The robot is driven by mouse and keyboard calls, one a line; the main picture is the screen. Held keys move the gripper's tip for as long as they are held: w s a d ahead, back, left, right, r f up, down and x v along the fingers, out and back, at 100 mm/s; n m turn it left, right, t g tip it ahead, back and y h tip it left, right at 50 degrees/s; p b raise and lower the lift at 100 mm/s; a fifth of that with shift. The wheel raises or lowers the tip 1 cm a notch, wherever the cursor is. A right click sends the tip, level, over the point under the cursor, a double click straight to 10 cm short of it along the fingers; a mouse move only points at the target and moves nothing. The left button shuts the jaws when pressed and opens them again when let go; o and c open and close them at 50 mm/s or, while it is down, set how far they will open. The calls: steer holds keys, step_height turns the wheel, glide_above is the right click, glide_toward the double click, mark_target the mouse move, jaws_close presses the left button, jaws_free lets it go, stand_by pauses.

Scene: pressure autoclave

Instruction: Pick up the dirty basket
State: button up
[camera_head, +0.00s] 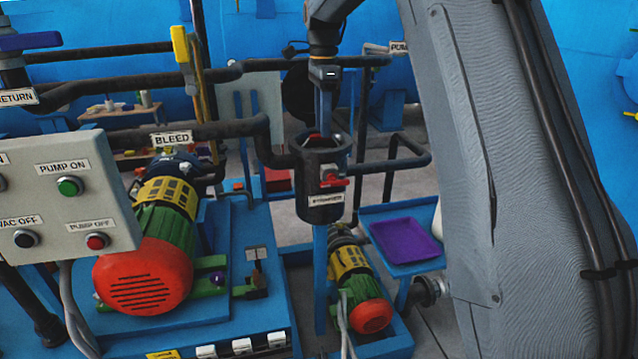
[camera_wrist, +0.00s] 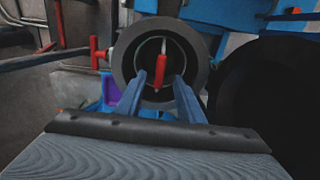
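The strainer housing (camera_head: 311,200), a dark upright cylinder with a label, stands open at the top near the middle of the head view. In the wrist view I look into its round mouth (camera_wrist: 128,60). Inside is the basket (camera_wrist: 146,52), shown as a lighter ring with a red handle (camera_wrist: 160,62) across it. In the head view the basket is mostly hidden by the housing wall. My gripper (camera_head: 323,128) points down at the mouth. In the wrist view my gripper's (camera_wrist: 160,80) two blue-grey fingers are apart, either side of the handle's line, with nothing visibly held.
A red-handled valve (camera_head: 334,178) sticks out of the housing's front. Dark pipes (camera_head: 395,163) run to both sides. A large dark disc (camera_wrist: 265,100) stands close on the right in the wrist view. A purple tray (camera_head: 405,240) lies on a blue stand at right.

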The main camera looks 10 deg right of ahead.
mark_target(320, 140)
steer(key=f+p, duration=0.1)
steer(key=f, duration=0.1)
steer(key=f+p, duration=0.1)
steer(key=f, duration=0.1)
steer(key=f+p, duration=0.1)
steer(key=f, duration=0.1)
steer(key=shift+s+a+f+p, duration=0.1)
steer(key=shift+a+f+p, duration=0.25)
steer(key=shift+f, duration=0.5)
jaws_close()
stand_by(0.8)
